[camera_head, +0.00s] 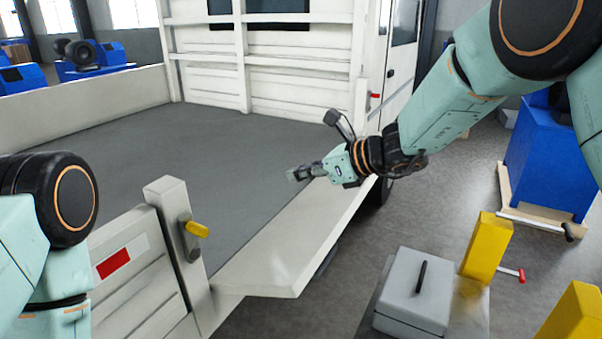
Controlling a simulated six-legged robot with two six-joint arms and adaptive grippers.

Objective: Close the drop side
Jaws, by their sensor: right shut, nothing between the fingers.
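The drop side (290,250) of the truck is a long pale panel. It is lowered and leans outward along the right edge of the grey truck bed (225,150). At its near end stands a pale corner post (168,200) with a yellow-handled latch (196,229). My right gripper (296,174) is shut and empty, pointing left above the far part of the drop side and the bed edge. I cannot tell whether it touches the panel. My left arm shows at the lower left, but its gripper is out of the picture.
The pale headboard (262,62) and white cab (402,65) stand at the far end. A tailgate panel (125,270) with a red marker is at lower left.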

